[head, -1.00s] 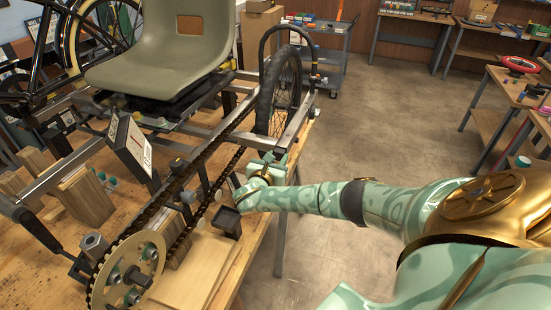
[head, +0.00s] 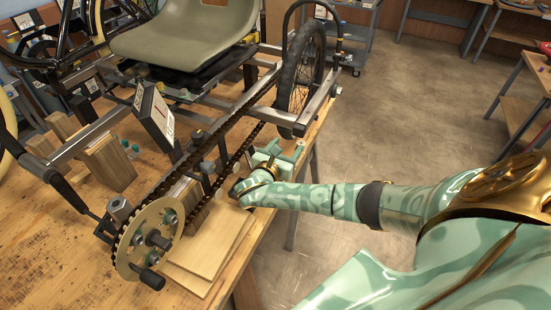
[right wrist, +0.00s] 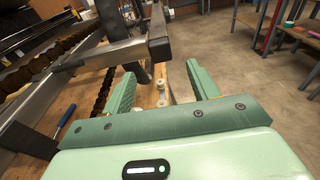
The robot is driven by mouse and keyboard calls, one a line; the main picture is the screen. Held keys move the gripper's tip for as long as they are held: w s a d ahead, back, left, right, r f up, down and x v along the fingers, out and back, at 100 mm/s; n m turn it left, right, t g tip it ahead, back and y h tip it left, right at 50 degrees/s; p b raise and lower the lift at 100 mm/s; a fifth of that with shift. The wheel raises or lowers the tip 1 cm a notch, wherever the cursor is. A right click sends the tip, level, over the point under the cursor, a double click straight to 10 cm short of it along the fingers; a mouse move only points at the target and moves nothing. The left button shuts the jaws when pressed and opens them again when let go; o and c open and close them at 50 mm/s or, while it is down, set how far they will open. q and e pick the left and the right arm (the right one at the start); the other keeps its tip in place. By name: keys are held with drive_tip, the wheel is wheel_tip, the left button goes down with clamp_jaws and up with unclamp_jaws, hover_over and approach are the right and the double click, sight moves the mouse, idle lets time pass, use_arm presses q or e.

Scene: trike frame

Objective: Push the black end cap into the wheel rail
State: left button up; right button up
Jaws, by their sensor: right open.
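The wheel rail (head: 317,108) is a silver bar beside the spoked wheel in the head view. In the right wrist view, a black square piece, which looks like the end cap (right wrist: 160,47), is at the near end of a rail. I cannot tell how deep it sits. My right gripper (head: 280,148) is open and empty, below and near the rail's near end. In the right wrist view its two fingers (right wrist: 161,85) stand apart, with the black piece beyond them, not between them. My left gripper is not in view.
The chain (head: 215,140) and gold sprocket (head: 150,240) lie left of my right arm. Wooden boards (head: 205,255) lie on the bench near its edge. The grey seat (head: 185,35) is above the frame. Open floor (head: 410,110) lies right of the bench.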

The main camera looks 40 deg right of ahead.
drive_tip(key=f+v, duration=0.1)
drive_tip(key=v, duration=0.7)
drive_tip(key=shift+r, duration=0.5)
drive_tip(key=shift+a, duration=0.1)
